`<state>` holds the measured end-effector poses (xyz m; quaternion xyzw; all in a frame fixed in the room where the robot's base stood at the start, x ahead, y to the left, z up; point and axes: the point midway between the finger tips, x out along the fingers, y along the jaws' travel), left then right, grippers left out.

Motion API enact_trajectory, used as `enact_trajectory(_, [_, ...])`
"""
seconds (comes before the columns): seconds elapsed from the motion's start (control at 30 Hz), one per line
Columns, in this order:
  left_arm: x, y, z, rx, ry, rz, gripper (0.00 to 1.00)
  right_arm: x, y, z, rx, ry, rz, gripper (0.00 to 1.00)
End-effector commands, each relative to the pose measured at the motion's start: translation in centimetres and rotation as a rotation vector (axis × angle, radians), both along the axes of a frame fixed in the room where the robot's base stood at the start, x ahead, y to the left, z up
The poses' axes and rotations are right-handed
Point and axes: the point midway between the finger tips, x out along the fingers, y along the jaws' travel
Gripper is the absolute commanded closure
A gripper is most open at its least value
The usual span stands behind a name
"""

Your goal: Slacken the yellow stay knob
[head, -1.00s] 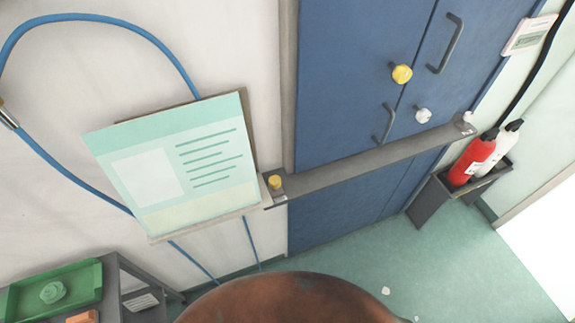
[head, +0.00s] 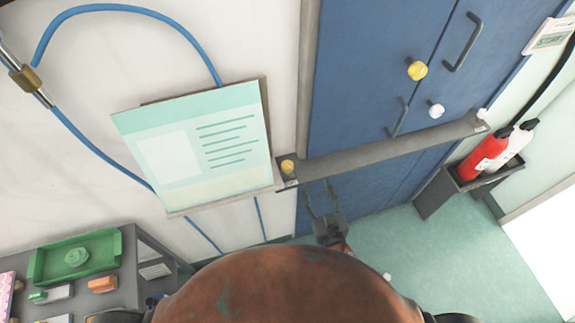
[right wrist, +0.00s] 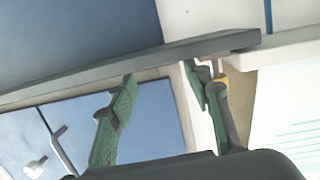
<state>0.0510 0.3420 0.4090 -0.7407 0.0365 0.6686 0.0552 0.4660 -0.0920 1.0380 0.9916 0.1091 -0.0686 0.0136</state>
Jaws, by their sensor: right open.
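A yellow knob (head: 287,166) sits on the left end of a grey bar (head: 390,143) that crosses the front of a blue cabinet. A second yellow knob (head: 417,70) is higher up, on the cabinet door. My right gripper (head: 320,188) is open and empty, below the bar and to the right of the bar-end knob. In the right wrist view its green-padded fingers (right wrist: 158,82) are spread below the bar (right wrist: 130,65). A bit of yellow (right wrist: 222,68) shows there, mostly hidden behind the right-hand finger. My left gripper is not in view.
A sign board (head: 195,145) stands just left of the bar end. A white knob (head: 436,111) and dark handles are on the cabinet (head: 365,60). A grey table with a green tray (head: 40,265) is at lower left. Extinguishers (head: 485,155) stand at right.

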Motion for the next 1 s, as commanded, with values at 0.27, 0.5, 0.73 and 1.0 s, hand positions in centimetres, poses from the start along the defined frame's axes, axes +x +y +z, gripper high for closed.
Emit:
enact_trajectory(0.27, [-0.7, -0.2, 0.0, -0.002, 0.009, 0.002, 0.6, -1.4, 6.4, 4.4, 0.05, -0.125, 0.141, 0.55])
enact_trajectory(0.5, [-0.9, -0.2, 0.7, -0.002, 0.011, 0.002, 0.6, 1.2, 7.8, 4.8, 0.052, -0.134, 0.151, 0.55])
enact_trajectory(0.73, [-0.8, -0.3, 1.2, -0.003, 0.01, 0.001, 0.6, 4.4, 8.9, 4.7, 0.052, -0.133, 0.15, 0.55])
enact_trajectory(1.0, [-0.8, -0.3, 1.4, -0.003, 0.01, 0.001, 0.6, 5.7, 9.4, 4.5, 0.052, -0.131, 0.149, 0.55])
